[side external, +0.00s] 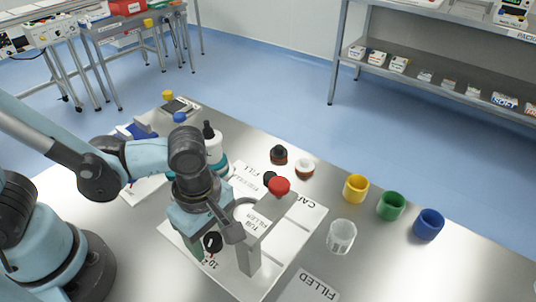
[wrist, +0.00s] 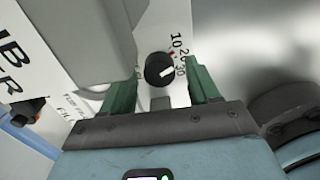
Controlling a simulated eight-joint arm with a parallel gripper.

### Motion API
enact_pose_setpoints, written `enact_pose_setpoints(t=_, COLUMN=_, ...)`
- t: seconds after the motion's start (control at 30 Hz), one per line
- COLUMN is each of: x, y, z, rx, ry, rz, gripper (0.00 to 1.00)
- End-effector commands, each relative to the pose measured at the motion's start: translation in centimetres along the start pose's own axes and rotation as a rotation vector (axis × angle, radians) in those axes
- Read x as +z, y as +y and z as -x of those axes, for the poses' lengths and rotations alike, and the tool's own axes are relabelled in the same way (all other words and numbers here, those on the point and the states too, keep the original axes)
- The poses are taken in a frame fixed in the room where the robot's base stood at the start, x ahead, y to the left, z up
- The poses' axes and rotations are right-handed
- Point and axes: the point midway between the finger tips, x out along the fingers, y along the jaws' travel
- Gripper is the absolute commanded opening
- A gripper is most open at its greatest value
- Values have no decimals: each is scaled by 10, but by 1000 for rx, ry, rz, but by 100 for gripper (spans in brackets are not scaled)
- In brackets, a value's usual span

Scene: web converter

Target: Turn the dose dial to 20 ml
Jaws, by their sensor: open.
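The dose dial (wrist: 159,69) is a round black knob with a white pointer line, on a white face printed 10, 20 and 30. In the wrist view the line appears to point right, towards the 30. A small red mark shows by the scale near the 10. My gripper (wrist: 162,80) is open, its green fingers on either side of the dial with gaps visible; contact cannot be told. In the side external view the dial (side external: 212,242) shows low on the front of the white and grey filler (side external: 255,228), and my gripper (side external: 203,245) is beside it, one finger partly hidden.
A red button (side external: 279,186) tops the filler. A clear cup (side external: 341,236) stands to its right, by a FILLED label (side external: 314,288). Yellow (side external: 355,189), green (side external: 391,205) and blue (side external: 428,225) cups stand farther right. A white bottle (side external: 214,148) is behind my wrist.

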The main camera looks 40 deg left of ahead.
Motion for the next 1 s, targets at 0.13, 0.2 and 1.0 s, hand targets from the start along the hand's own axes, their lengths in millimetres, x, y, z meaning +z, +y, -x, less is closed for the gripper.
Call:
enact_pose_setpoints(t=0.13, x=0, y=0, z=0, rx=0, ry=0, rz=0, gripper=44)
enact_pose_setpoints(t=0.2, x=0, y=0, z=0, rx=0, ry=0, rz=0, gripper=33)
enact_pose_setpoints(t=1.0, x=0, y=1, z=0, rx=-1, ry=1, rz=-398, gripper=4)
